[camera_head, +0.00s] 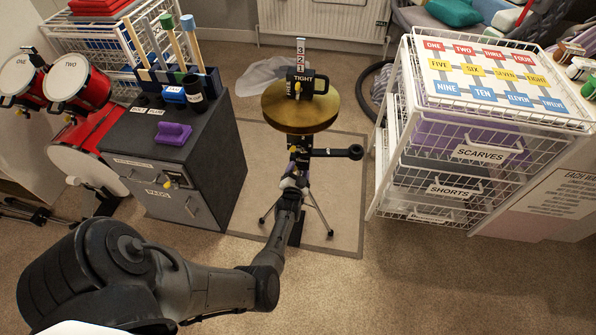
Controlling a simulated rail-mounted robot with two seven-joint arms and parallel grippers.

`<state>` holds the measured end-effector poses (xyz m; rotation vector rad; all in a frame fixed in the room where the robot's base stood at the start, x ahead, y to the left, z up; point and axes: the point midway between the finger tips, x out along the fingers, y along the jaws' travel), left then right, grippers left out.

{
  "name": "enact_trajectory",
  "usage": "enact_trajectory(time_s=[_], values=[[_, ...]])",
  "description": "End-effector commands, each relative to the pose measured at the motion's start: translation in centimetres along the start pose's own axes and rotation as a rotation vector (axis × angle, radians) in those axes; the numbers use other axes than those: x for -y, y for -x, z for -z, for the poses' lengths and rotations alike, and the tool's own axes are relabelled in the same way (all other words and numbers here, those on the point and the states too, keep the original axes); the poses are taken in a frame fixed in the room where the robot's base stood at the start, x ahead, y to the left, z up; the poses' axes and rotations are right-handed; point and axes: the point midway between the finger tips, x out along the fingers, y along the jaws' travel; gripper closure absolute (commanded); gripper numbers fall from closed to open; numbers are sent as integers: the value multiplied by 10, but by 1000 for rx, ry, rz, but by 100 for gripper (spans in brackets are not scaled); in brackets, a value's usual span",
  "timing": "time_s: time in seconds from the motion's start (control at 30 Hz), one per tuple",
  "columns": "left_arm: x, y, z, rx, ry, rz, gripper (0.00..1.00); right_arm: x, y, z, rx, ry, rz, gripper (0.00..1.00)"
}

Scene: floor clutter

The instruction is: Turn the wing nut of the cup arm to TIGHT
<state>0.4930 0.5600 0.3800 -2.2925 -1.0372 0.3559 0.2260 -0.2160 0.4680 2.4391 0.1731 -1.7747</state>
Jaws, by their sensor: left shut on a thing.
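The stand (308,188) stands upright on its tripod legs on the mat, with a brass cymbal (318,114) near its top. The cup arm (332,152) sticks out to the right below the cymbal and ends in a dark ring (355,152). My left gripper (296,170) reaches up to the stand from the front, just below the cup arm's clamp. It is shut on what seems to be the cup arm's wing nut, which its fingers mostly hide. My right gripper is not in view.
A grey cabinet (218,150) with a purple block (174,134) stands left of the stand, beside red drums (80,85). A white wire basket unit (395,140) stands to the right. Bare mat (340,205) and carpet lie around the tripod.

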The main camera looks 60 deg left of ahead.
Motion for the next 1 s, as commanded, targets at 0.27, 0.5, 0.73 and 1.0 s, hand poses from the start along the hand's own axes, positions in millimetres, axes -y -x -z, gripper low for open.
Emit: enact_trajectory(time_s=[0.27,0.5,0.73,1.0], values=[[0,0,0,-1,-263,2,64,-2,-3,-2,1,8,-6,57],[-1,0,0,-1,-484,1,64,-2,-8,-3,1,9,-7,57],[0,0,-1,0,-662,2,64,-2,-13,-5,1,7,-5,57],[0,0,0,0,-802,2,64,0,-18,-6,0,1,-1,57]])
